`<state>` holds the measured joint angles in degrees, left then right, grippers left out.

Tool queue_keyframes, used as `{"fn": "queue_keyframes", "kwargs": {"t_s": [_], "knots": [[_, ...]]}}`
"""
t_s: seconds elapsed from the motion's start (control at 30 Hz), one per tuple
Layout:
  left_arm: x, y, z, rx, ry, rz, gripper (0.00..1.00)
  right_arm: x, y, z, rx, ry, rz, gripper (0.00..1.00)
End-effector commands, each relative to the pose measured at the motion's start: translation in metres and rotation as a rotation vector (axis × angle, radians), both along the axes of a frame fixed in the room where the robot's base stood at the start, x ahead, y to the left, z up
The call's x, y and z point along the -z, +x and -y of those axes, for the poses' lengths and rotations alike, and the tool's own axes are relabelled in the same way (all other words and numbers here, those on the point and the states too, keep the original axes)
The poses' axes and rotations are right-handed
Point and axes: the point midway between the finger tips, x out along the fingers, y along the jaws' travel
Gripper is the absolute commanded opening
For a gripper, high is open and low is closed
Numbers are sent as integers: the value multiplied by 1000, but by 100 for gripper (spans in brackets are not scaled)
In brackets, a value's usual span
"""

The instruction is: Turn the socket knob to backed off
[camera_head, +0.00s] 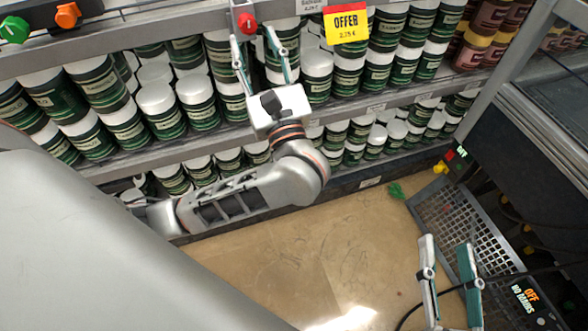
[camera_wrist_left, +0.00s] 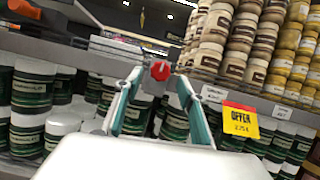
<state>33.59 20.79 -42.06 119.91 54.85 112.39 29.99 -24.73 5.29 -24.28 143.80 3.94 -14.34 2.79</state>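A red knob (camera_head: 247,22) sits on a small grey-white box at the front of the upper shelf in the head view. It also shows in the left wrist view (camera_wrist_left: 160,70), between and slightly beyond the fingertips. My left gripper (camera_head: 252,36) is open, with its two fingers reaching up just below the knob, one toward each side. Gaps show between fingers and knob, and I see no clear contact. My right gripper (camera_head: 447,242) is open and empty at the lower right. I cannot read the red knob's setting.
Green knob (camera_head: 15,29) and orange-red knob (camera_head: 67,15) sit on a dark bar at upper left. Jars (camera_head: 158,108) fill the shelves around my left arm. A yellow OFFER sign (camera_head: 346,24) hangs right of the knob. A dark mesh panel (camera_head: 455,215) stands by my right gripper.

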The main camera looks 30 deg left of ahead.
Motion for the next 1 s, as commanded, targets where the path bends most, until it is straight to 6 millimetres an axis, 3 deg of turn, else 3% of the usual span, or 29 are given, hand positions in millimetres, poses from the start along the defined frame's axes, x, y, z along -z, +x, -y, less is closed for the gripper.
{"fn": "queue_keyframes", "kwargs": {"t_s": [0.17, 0.3, 0.57, 1.0], "knots": [[13, -19, 24, 2, -3, -2, 40, 2, 0, 0, 0, 0, -3, 40], [-20, -28, 27, -29, 105, 6, 40, -24, 2, 0, 0, 0, 38, 40], [-63, -43, 39, -94, 319, -17, 40, -61, 4, 0, 0, 0, 93, 40], [-125, -64, 82, -234, 790, -126, 40, -135, 5, 0, 0, 0, 196, 40]]}}
